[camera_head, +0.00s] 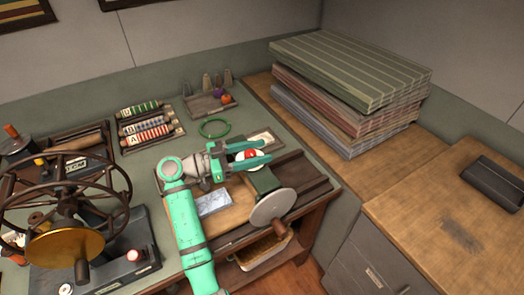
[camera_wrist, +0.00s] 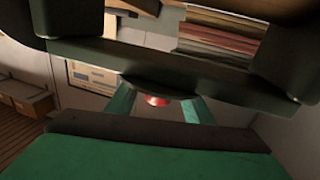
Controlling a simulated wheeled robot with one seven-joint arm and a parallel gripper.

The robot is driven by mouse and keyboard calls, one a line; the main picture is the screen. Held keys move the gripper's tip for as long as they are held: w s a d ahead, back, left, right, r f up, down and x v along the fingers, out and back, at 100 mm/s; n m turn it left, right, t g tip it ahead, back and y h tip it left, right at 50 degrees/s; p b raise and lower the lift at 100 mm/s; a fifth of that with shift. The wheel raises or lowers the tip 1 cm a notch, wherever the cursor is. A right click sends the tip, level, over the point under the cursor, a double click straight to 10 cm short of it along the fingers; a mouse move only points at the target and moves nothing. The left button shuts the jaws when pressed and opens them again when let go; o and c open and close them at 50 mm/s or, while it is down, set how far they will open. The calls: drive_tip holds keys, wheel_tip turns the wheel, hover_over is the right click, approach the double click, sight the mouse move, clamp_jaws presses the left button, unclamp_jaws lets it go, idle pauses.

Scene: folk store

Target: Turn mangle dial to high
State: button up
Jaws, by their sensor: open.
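My gripper (camera_head: 268,151) is open above the right part of the green worktable, its two teal fingers pointing right. A red knob (camera_head: 250,154) on a white round plate, seemingly the mangle dial, shows between the fingers; I cannot tell whether they touch it. In the wrist view the red knob (camera_wrist: 156,99) also sits between the two fingers (camera_wrist: 158,108), with a gap on each side. Its pointer and markings are not readable. The mangle's green body (camera_head: 264,180) and grey handwheel (camera_head: 272,208) stand just in front of the knob, partly behind my gripper.
A green ring (camera_head: 214,128) and a tray of small weights (camera_head: 210,103) lie behind my gripper. Rolled labelled tubes (camera_head: 148,128) lie to the left. A large spoked wheel (camera_head: 65,195) stands at far left. Folded striped cloths (camera_head: 350,75) are stacked at right.

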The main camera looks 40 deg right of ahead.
drive_tip(key=v, duration=0.9)
drive_tip(key=shift+a, duration=0.15)
